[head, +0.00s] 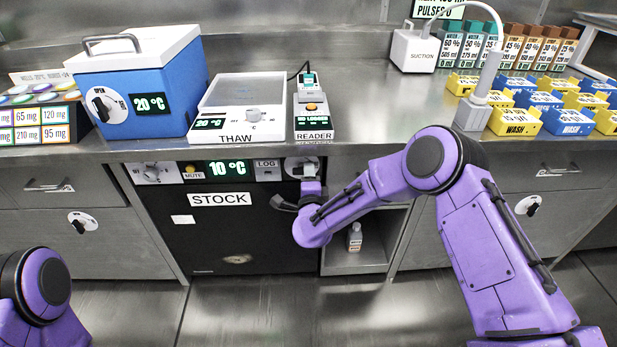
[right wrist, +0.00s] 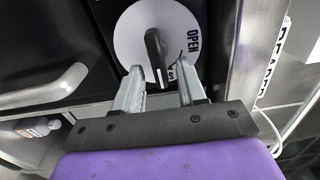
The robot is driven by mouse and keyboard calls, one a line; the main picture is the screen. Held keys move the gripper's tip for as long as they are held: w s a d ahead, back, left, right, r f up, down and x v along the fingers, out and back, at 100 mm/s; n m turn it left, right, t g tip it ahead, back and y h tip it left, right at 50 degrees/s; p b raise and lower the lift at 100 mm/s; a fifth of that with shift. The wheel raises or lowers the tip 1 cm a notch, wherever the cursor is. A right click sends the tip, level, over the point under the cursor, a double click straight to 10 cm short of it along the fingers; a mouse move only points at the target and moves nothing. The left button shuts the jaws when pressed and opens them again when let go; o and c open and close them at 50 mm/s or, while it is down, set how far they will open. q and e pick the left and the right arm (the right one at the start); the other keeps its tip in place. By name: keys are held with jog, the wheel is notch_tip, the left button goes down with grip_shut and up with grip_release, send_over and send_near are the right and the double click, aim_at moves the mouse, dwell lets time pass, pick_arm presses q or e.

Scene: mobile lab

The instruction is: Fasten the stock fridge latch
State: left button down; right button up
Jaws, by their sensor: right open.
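The stock fridge (head: 250,235) has a black door with a STOCK label and is closed as far as I can see. Its latch (head: 293,166) is a round white dial at the top right, partly hidden by my right gripper (head: 308,172). In the right wrist view the latch's black handle (right wrist: 155,52) lies nearly upright on the dial, with the word OPEN to its right. My right gripper's fingers (right wrist: 160,88) are open, one on each side of the handle's lower end. I cannot tell whether they touch it. My left gripper is out of view.
The steel counter (head: 365,110) above holds a blue box (head: 145,90), the THAW unit (head: 237,110) and a reader (head: 313,118). An open shelf with a bottle (head: 354,237) is right of the fridge. A grey door handle (right wrist: 45,90) shows beside the dial.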

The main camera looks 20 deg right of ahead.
jog(key=v, duration=1)
jog(key=shift+s, duration=0.25)
jog(key=s+d+f+n+g+y+p, duration=0.2)
jog(key=s+f+n+g+y+p, duration=0.15)
jog(key=s+f+n+g, duration=0.6)
jog(key=s+d+f+n+g+h+p, duration=0.1)
jog(key=s+d+p, duration=0.3)
jog(key=s, duration=0.9)
jog(key=s+d+f+n+g+h+p, duration=0.1)
jog(key=s+d+n+g+p, duration=0.2)
jog(key=s, duration=1)
jog(key=shift+s+d+f+n+g+p, duration=0.3)
jog(key=shift+d+n+p, duration=0.35)
jog(key=shift+d, duration=0.6)
